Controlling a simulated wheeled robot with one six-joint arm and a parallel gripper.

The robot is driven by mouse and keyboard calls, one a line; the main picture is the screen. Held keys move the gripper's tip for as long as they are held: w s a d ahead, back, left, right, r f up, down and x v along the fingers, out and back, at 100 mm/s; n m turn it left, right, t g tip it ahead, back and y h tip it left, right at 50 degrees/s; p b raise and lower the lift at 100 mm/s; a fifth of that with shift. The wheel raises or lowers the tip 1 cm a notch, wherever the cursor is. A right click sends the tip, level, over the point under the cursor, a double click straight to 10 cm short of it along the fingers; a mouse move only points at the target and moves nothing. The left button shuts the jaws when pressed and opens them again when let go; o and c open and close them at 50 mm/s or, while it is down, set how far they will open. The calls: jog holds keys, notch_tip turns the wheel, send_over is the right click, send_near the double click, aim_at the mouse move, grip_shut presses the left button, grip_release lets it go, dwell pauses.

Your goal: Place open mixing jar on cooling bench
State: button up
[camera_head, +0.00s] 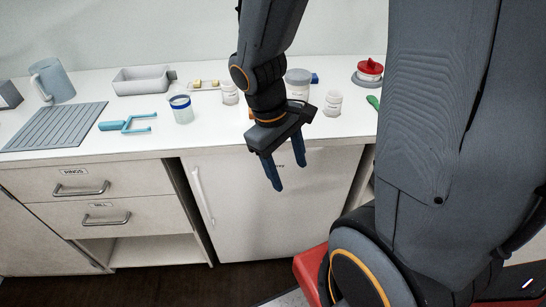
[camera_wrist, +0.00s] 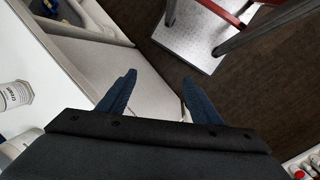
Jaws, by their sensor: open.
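My gripper (camera_head: 289,176) is open and empty, hanging in front of the counter's front edge with its fingers pointing down. In the wrist view its two blue fingers (camera_wrist: 159,78) are spread, with nothing between them. A clear jar with a blue band at its rim (camera_head: 181,109) stands upright on the counter, left of my gripper; it may be the mixing jar, but I cannot tell for certain. A grey ribbed board (camera_head: 55,127) lies at the counter's left. No surface is clearly marked as the cooling bench.
White labelled jars (camera_head: 229,93) (camera_head: 332,104), a larger jar (camera_head: 298,84) and a red-topped item (camera_head: 369,71) stand on the counter. A blue tool (camera_head: 128,123), grey tray (camera_head: 143,81) and jug (camera_head: 52,81) are further left. Drawers (camera_head: 82,187) are below. A labelled jar shows in the wrist view (camera_wrist: 15,96).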

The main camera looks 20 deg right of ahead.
jog(key=w+a+r+m+t+y, duration=0.1)
jog(key=m, duration=0.1)
jog(key=w+a+r+m+t+y, duration=0.1)
jog(key=m, duration=0.1)
jog(key=shift+w+a, duration=0.15)
jog(key=shift+a, duration=0.2)
